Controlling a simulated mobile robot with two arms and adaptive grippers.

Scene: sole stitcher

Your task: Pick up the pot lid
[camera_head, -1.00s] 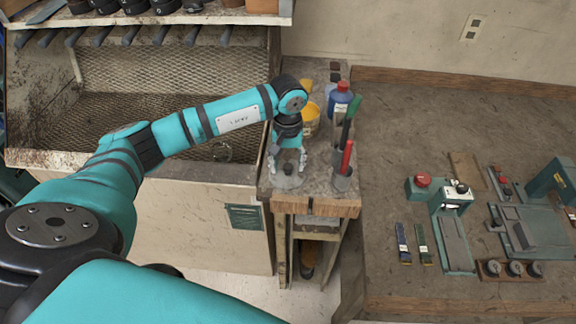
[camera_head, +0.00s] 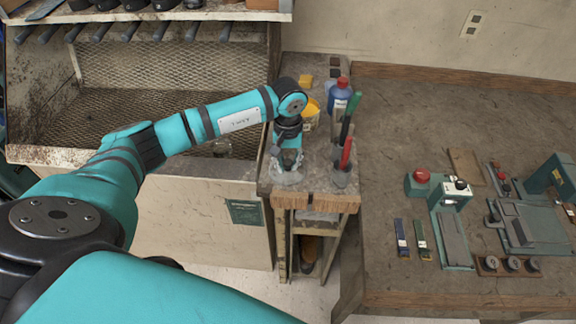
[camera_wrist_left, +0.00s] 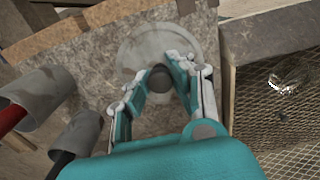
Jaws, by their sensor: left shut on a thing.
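The pot lid (camera_head: 287,181) is a pale, see-through disc at the front of the small stone-topped stand. It also shows in the left wrist view (camera_wrist_left: 143,47), with a dark round knob (camera_wrist_left: 161,78) at its middle. My left gripper (camera_head: 289,161) is over the lid from above, its two fingers closed on either side of the knob. In the left wrist view the fingertips (camera_wrist_left: 162,72) sit against the knob. I cannot tell whether the lid is clear of the stand top. My right gripper is not in view.
Two grey cups with tools, one (camera_head: 342,178) in front, stand right of the lid. A blue bottle (camera_head: 340,93) and a yellow pot (camera_head: 310,115) are behind. A mesh-lined bin (camera_head: 170,75) lies left. The workbench (camera_head: 400,120) with machines is right.

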